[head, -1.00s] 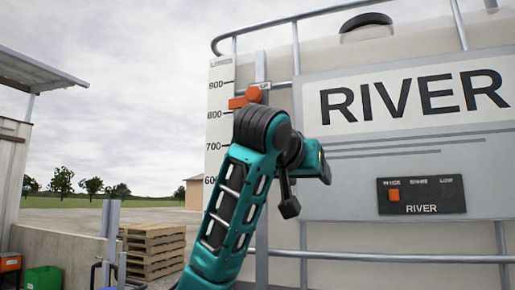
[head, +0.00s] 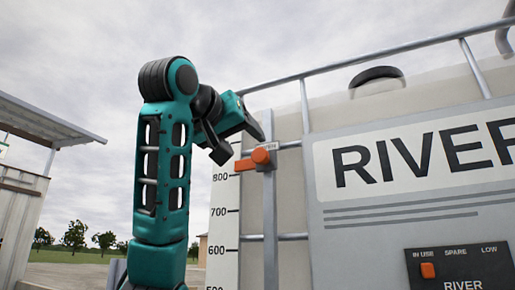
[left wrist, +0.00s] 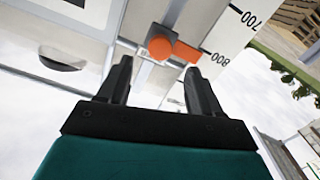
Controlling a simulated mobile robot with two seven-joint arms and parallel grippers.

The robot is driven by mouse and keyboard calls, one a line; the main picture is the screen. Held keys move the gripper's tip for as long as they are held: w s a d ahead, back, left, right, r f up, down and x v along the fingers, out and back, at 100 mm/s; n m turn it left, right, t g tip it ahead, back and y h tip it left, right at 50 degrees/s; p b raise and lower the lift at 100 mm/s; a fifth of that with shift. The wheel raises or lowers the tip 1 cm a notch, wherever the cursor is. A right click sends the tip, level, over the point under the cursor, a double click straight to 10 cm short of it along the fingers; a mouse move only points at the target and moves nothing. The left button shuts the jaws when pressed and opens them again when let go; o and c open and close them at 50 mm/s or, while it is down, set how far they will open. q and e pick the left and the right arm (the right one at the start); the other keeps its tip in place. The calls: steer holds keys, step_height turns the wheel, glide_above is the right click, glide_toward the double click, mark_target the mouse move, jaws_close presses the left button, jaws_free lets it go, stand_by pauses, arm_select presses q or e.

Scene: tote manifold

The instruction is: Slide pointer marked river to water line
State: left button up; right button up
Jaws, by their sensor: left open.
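The orange pointer (head: 245,165) with its round knob sits on a vertical grey rail (head: 269,225) beside the white scale (head: 224,230) of the tank marked RIVER. It stands a little above the 800 mark in the head view. My left gripper (head: 255,128) is raised just above and left of the knob in the head view, partly hidden by its own wrist. In the left wrist view my left gripper (left wrist: 158,64) is open, its two black fingers apart. The knob (left wrist: 160,47) shows between and beyond the fingertips. I cannot make out a water line. My right gripper is out of view.
The pale tank (head: 290,130) has grey cage bars (head: 390,54) along its top and side. A grey RIVER sign (head: 400,205) and a dark panel (head: 460,270) with an orange slider stand to the right. Open sky and yard lie left.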

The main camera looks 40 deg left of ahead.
mark_target(258, 155)
arm_select(q)
steer(key=p+x, duration=0.1)
steer(key=x, duration=0.7)
steer(key=shift+f, duration=0.1)
steer(key=shift+s, duration=0.1)
steer(key=shift+c, duration=0.3)
jaws_close()
